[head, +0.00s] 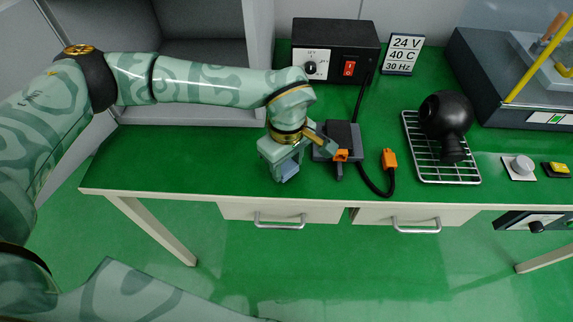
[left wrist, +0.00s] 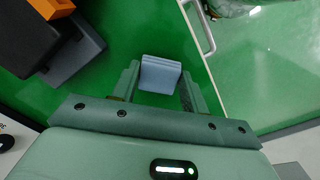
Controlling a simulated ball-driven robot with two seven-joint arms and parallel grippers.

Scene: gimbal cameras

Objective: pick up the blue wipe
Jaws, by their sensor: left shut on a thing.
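The blue wipe (left wrist: 160,74) is a small pale blue folded block between the two fingers of my left gripper (left wrist: 158,88) in the left wrist view. My left gripper is shut on it. In the head view the gripper (head: 284,172) points down over the front edge of the green bench (head: 150,160), and part of the wipe (head: 288,171) shows at its fingers. Whether the wipe touches the bench top is hidden. My right gripper is not in view.
A dark grey box with an orange connector (head: 341,155) stands just right of the gripper, its black cable leading to another orange plug (head: 389,158). A wire rack (head: 440,174) holds a black round object (head: 446,115). A power supply (head: 335,52) stands behind.

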